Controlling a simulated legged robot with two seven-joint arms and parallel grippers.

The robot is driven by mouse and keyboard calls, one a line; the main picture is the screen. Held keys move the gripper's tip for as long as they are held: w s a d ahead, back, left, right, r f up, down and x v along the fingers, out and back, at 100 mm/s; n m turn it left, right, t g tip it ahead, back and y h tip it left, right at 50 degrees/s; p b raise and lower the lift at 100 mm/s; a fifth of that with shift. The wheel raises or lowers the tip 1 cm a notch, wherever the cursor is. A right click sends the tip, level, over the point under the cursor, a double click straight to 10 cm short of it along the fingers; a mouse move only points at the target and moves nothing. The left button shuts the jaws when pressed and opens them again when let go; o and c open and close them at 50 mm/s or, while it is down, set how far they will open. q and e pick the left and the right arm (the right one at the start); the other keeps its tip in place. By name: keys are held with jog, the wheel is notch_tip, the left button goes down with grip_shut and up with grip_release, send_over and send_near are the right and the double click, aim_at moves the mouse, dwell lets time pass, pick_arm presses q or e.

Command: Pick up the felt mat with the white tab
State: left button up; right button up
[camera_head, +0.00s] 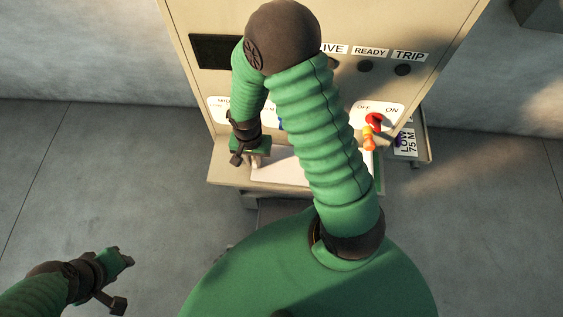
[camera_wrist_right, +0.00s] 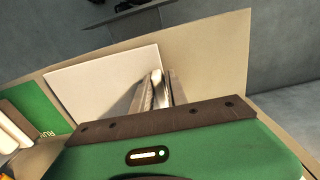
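I cannot make out a felt mat with a white tab for certain. A flat pale sheet (camera_head: 290,168) lies on the cabinet's shelf, partly behind my right arm; it also shows in the wrist view (camera_wrist_right: 95,80). My right gripper (camera_head: 256,162) points down at the sheet's left side.
The beige cabinet (camera_head: 400,35) stands behind the shelf (camera_head: 228,172). A red knob (camera_head: 375,121) and an orange-yellow piece (camera_head: 369,140) are at the right, near a side tray with a label (camera_head: 405,142). A green panel (camera_wrist_right: 38,103) shows in the wrist view. The left floor is clear.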

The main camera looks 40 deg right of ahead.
jog(key=shift+d, duration=0.15)
grip_shut()
pick_arm(q)
jog(key=shift+d, duration=0.35)
pick_arm(e)
jog(key=shift+d, duration=0.15)
pick_arm(q)
jog(key=shift+s+r, duration=0.1)
pick_arm(e)
jog(key=shift+s, duration=0.1)
